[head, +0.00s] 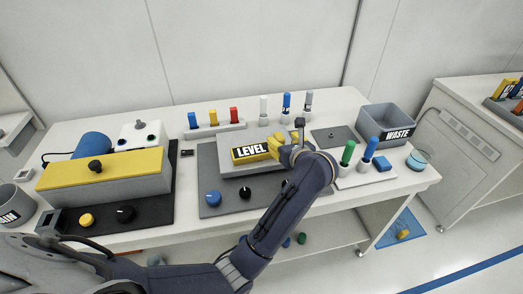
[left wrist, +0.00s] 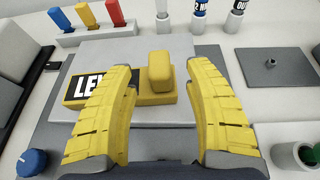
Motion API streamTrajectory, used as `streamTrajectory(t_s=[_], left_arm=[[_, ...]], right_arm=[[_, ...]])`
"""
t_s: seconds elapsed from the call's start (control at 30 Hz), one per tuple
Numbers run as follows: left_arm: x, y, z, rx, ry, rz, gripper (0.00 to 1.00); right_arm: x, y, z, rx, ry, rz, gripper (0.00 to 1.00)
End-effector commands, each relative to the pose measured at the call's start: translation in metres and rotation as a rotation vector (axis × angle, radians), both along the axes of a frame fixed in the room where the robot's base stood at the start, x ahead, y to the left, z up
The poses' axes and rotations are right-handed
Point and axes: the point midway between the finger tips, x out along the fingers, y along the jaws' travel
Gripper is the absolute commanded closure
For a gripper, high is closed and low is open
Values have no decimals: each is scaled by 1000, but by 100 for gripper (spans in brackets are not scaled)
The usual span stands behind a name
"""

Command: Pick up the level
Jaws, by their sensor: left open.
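The level is a yellow block (head: 246,154) with a black label reading LEVEL, lying on a light grey raised plate (head: 233,168) in the middle of the bench. In the left wrist view the level (left wrist: 150,99) has an upright yellow knob near its right end. My left gripper (head: 274,147) is over the level's right end. In the left wrist view its yellow fingers (left wrist: 160,80) are spread on either side of the knob, with gaps visible; the left finger hides part of the label. My right gripper is not in view.
Blue, yellow and red pegs (head: 213,118) stand in a rack behind, with several capped tubes beside them. A grey WASTE bin (head: 374,118) is at the back right. Green and blue markers (head: 347,154) stand right of the arm. A yellow-topped box (head: 100,170) fills the left.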

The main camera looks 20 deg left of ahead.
Motion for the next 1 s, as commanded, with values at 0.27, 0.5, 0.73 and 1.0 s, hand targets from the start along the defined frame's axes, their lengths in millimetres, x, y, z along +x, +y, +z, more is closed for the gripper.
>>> streamTrajectory(t_s=[0.27, 0.5, 0.73, 1.0], left_arm=[[22, 17, -10, 7, 0, 0, 47], [29, 23, -14, 5, 0, 0, 47], [29, 23, -15, 5, 0, 0, 47], [29, 23, -15, 7, 0, 0, 74]], right_arm=[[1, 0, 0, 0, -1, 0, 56], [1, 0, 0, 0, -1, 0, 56], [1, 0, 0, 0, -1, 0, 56], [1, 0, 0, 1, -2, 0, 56]])
